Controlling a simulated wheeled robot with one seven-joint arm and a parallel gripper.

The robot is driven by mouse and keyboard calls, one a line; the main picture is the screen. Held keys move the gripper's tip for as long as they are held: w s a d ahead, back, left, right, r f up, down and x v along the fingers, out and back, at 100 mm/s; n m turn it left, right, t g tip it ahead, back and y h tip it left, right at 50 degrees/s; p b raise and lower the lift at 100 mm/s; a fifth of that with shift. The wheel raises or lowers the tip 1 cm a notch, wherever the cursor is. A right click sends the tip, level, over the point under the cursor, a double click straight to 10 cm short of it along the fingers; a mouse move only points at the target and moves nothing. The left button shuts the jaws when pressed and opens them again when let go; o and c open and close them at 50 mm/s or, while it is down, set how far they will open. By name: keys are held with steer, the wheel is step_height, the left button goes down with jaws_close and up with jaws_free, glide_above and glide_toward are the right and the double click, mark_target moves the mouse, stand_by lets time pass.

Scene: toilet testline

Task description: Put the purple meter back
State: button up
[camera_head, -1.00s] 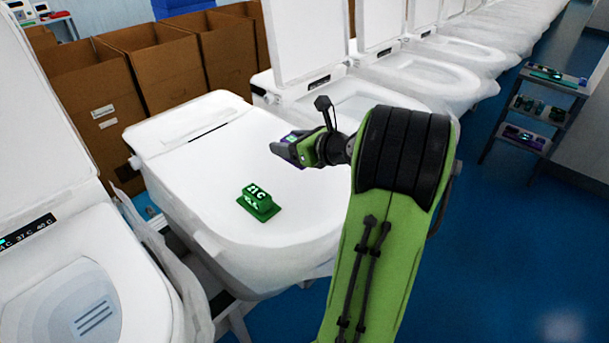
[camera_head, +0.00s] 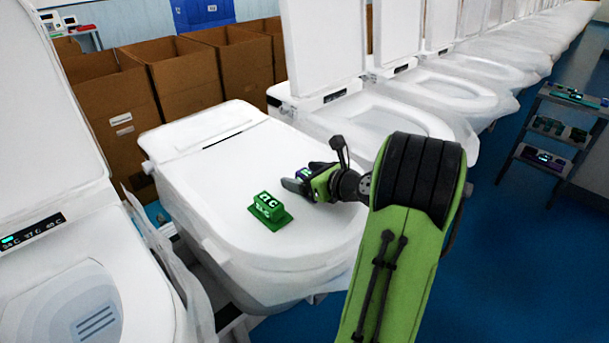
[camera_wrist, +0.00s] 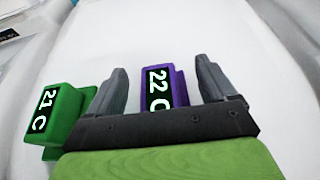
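The purple meter (camera_wrist: 158,88), with a display reading 22 C, stands on the white closed toilet lid (camera_head: 215,165). In the wrist view it lies between the two fingers of my gripper (camera_wrist: 160,85). The fingers are open, with a narrow gap on each side of the meter. Its lower end is hidden by the gripper body.
A green meter (camera_head: 268,207), reading 21 C in the wrist view (camera_wrist: 52,115), stands on the lid close left of my gripper. Open toilets with raised lids stand on both sides. Cardboard boxes (camera_head: 180,78) are behind. A shelf cart (camera_head: 552,130) with devices stands at right.

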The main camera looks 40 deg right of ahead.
steer(key=shift+r, duration=0.1)
steer(key=p+v, duration=0.2)
steer(key=v, duration=1)
steer(key=w+a+n+g+y, duration=0.1)
steer(key=a+n, duration=0.2)
steer(key=w+a+n+g, duration=0.1)
steer(key=a+n, duration=0.3)
steer(key=w+a+n+g+y, duration=0.1)
steer(key=a+n, duration=0.2)
steer(key=a, duration=0.1)
steer(key=shift+w+a+f+g+y, duration=0.2)
steer(key=shift+w+f+g+y, duration=0.05)
steer(key=shift+w+g+y, duration=0.1)
steer(key=s+a+n+g, duration=0.2)
steer(key=a+n+g, duration=0.1)
steer(key=a+n, duration=0.6)
steer(key=s+a+r+n+g+h+p, duration=0.1)
steer(key=s+a+n, duration=0.2)
steer(key=s+n, duration=0.3)
steer(key=s+a+r+n+h+p, duration=0.2)
steer(key=s+n, duration=0.3)
steer(key=n, duration=0.5)
steer(key=shift+s+a+r+n+g, duration=0.3)
steer(key=shift+s+a+n+g, duration=0.1)
steer(key=shift+a, duration=0.35)
